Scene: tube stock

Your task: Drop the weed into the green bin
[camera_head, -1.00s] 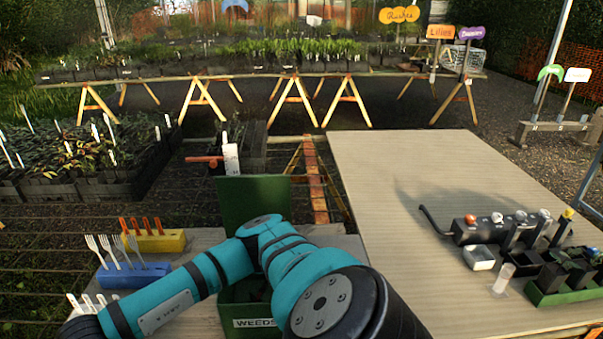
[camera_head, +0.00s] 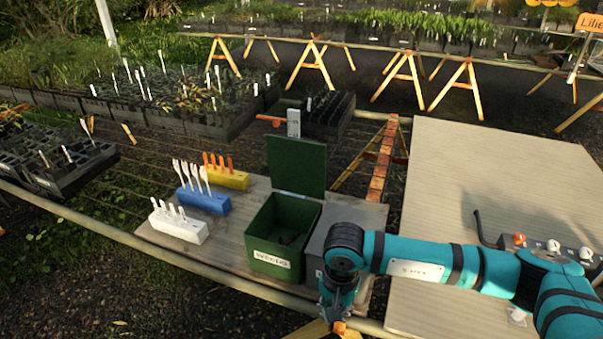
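The green bin (camera_head: 283,258) stands on a small wooden table, with its green lid (camera_head: 297,164) raised upright at the back. A white label reading "WEEDS" is on its front. Its inside is dark, with a small reddish-brown patch that I cannot make out. My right arm comes in from the right, and its gripper (camera_head: 338,312) points down in front of and to the right of the bin, near the table's front edge. Its fingers are too unclear to tell open from shut. I cannot make out a weed in it. My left gripper is not in view.
A grey box (camera_head: 315,247) stands right of the green bin, partly behind my arm. White, blue (camera_head: 203,200) and yellow (camera_head: 227,179) blocks holding utensils and sticks stand to its left. A wide wooden table (camera_head: 480,160) is at the right. Plant trays (camera_head: 200,118) lie behind.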

